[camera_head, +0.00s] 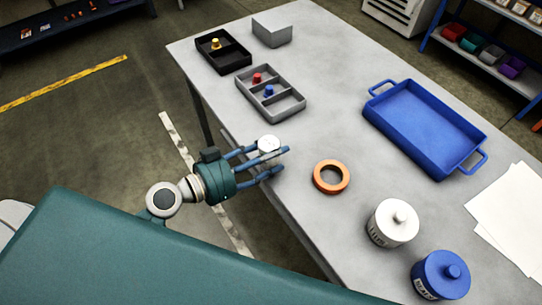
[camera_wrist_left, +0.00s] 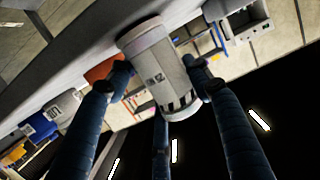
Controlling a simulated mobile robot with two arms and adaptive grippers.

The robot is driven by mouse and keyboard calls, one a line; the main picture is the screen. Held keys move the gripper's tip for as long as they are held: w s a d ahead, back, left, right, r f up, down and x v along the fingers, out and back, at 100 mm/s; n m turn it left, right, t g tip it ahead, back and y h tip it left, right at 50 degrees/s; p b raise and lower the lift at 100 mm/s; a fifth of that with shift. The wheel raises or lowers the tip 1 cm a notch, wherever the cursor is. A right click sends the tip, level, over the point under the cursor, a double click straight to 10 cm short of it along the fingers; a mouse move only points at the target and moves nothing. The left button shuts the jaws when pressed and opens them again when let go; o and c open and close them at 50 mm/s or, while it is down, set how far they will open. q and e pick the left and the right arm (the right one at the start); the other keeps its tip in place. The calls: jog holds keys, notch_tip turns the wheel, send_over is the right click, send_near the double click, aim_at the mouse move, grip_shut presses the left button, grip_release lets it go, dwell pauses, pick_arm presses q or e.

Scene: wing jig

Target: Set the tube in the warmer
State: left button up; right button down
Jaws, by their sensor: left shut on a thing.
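My left gripper (camera_head: 276,157) is at the table's left edge, with its fingers closed around a white tube (camera_head: 268,143). In the left wrist view the tube (camera_wrist_left: 158,72) stands slightly tilted between the blue fingers of the gripper (camera_wrist_left: 160,84); it has dark print and a black-striped band at one end. An orange ring (camera_head: 331,177) lies on the table to the right of the gripper, apart from it. No thing is clearly marked as the warmer, so I cannot tell which it is. My right gripper is not in view.
A grey divided tray (camera_head: 289,111), black tray (camera_head: 238,63) and grey block (camera_head: 272,29) are towards the back. A blue handled tray (camera_head: 425,127) is at the right. White (camera_head: 393,224) and blue (camera_head: 441,276) lidded canisters stand in front. The table centre is clear.

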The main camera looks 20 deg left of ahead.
pick_arm(q)
jog(key=shift+f, duration=0.2)
jog(key=o, duration=0.8)
jog(key=shift+f, duration=0.1)
jog(key=o, duration=0.4)
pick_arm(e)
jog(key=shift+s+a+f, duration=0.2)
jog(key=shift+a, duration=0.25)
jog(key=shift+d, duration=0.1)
